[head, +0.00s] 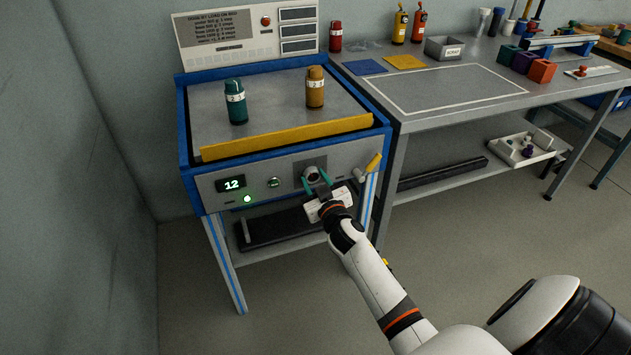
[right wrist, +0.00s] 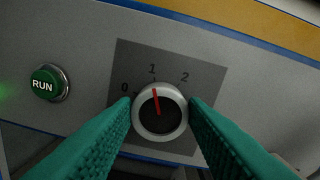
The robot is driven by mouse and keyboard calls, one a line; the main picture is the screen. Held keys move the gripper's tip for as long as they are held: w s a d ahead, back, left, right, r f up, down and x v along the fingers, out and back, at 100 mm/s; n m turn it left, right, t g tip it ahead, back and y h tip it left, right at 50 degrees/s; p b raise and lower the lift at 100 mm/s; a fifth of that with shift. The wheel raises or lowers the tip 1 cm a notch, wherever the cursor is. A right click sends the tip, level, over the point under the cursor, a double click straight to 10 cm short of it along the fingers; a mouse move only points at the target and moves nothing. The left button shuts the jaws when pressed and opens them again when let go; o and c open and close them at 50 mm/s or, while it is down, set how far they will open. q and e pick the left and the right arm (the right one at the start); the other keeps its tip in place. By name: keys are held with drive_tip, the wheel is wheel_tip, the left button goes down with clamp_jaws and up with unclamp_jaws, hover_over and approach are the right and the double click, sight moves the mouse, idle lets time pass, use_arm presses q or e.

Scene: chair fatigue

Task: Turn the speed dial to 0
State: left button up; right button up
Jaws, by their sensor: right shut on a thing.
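The speed dial (right wrist: 160,112) is a round knob with a pale rim, a dark face and a red pointer, on a dark plate marked 0, 1 and 2 in the right wrist view. The red pointer points at 1. The dial (head: 311,174) also shows on the machine's front panel in the head view. My right gripper (right wrist: 160,110) has its teal fingers shut on the dial, one on each side. In the head view the right gripper (head: 318,182) reaches the panel from below. My left gripper is not in view.
A green RUN button (right wrist: 50,83) sits left of the dial. The panel display (head: 231,184) reads 12, with a lit green lamp (head: 247,199) below it. A yellow-handled lever (head: 374,162) is right of the dial. Two bottles (head: 236,102) (head: 315,88) stand on the machine top.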

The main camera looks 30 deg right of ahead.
drive_tip(key=shift+n, duration=0.3)
drive_tip(key=n, duration=0.3)
drive_tip(key=shift+a+n, duration=0.1)
drive_tip(key=shift+n, duration=0.3)
drive_tip(key=n, duration=0.3)
drive_tip(key=shift+f+n, duration=0.1)
drive_tip(key=shift+n, duration=0.3)
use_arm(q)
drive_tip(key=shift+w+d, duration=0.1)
use_arm(e)
drive_tip(key=shift+n, duration=0.9)
drive_tip(key=o, duration=1)
